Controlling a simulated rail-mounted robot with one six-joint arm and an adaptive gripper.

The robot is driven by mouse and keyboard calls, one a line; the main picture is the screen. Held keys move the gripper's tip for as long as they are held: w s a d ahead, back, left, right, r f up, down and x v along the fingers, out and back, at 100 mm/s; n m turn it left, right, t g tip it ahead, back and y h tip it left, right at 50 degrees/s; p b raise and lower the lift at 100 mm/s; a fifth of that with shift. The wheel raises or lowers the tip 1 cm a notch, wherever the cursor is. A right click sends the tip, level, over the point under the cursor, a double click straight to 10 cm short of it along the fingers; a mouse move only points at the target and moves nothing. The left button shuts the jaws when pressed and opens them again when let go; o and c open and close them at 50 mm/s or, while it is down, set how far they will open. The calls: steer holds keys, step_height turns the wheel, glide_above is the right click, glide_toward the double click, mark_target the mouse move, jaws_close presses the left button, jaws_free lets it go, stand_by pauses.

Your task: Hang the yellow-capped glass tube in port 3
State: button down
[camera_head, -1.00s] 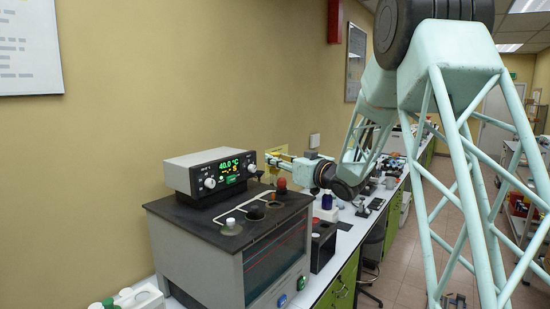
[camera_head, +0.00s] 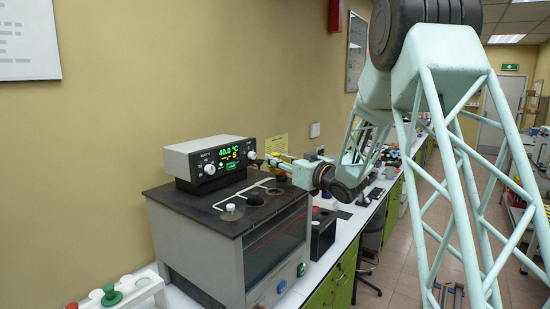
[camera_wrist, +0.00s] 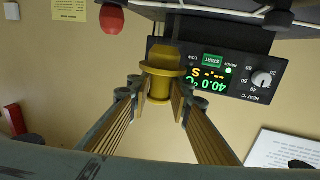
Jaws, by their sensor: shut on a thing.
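My gripper (camera_wrist: 158,92) is shut on the yellow cap (camera_wrist: 160,75) of the glass tube; the fingers stand on both sides of the cap. The glass below the cap cannot be made out in either view. In the head view, my gripper (camera_head: 271,161) is over the rear right of the bath top. The bath (camera_head: 206,241) is a grey box with a black top and a clear front. Its top has dark round openings, one at the middle (camera_head: 250,196) and one further right (camera_head: 275,190). I cannot read port numbers.
The control box (camera_head: 211,160) reads 40.0 °C and stands at the back of the bath; its panel shows upside down in the wrist view (camera_wrist: 213,75). A clear-sided fitting (camera_head: 231,212) sits at the top's front left. A white rack (camera_head: 142,287) with coloured caps is lower left.

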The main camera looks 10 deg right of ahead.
mark_target(278, 184)
steer(key=shift+f+b, duration=3.3)
steer(key=shift+f, duration=1.05)
steer(key=shift+f+b, duration=0.5)
steer(key=shift+b, duration=0.05)
steer(key=c, duration=2.3)
jaws_free()
steer(key=shift+s, duration=0.1)
steer(key=v, duration=1.2)
steer(key=shift+r, duration=0.15)
